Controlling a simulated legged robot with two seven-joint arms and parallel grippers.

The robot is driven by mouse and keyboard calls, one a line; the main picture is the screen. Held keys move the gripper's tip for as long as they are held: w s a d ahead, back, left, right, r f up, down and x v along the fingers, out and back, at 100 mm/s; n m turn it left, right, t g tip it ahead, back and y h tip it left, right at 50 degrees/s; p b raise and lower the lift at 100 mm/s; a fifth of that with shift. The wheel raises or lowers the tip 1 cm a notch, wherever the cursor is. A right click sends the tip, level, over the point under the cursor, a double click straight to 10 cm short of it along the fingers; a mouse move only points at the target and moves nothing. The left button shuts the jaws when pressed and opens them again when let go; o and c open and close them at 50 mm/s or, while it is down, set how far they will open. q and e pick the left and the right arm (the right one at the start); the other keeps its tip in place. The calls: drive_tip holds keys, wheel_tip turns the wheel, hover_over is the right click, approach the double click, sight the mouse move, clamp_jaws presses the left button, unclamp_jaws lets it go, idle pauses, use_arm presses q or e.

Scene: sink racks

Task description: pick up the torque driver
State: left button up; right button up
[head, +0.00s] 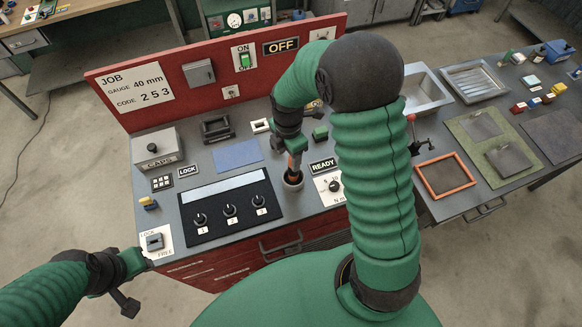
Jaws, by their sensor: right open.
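The torque driver appears to be the upright tool with an orange and dark handle (294,163), standing in a round dark holder (292,181) on the bench near the READY label. My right gripper (291,143) is open and points down right at the handle's top. The gripper hides part of the handle, and I cannot tell whether its fingers touch it. My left gripper (132,282) is at the lower left, beside the bench's front left corner and near the LOCK/FREE switch (155,241). Its jaw opening is unclear.
A black panel with three knobs (230,210) lies left of the holder. A dial (330,187) is close on its right. A blue mat (237,155) lies behind. The red back board (130,100) rises at the rear. A sink (424,90) and trays stand right.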

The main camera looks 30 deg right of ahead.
drive_tip(key=f, duration=0.1)
drive_tip(key=d+f+p, duration=0.1)
drive_tip(key=f, duration=0.1)
drive_tip(key=s+f+p, duration=0.1)
drive_tip(key=f, duration=0.1)
drive_tip(key=shift+d, duration=0.25)
drive_tip(key=shift+f, duration=0.35)
drive_tip(key=shift+w+f, duration=0.1)
drive_tip(key=shift+w, duration=0.05)
drive_tip(key=shift+a, duration=0.2)
drive_tip(key=shift+c, duration=0.6)
drive_tip(key=shift+a, duration=0.1)
drive_tip(key=c, duration=1)
use_arm(q)
drive_tip(key=r, duration=0.2)
drive_tip(key=shift+s+d+r, duration=0.1)
drive_tip(key=shift+d+r, duration=0.2)
drive_tip(key=shift+r, duration=0.05)
use_arm(e)
clamp_jaws()
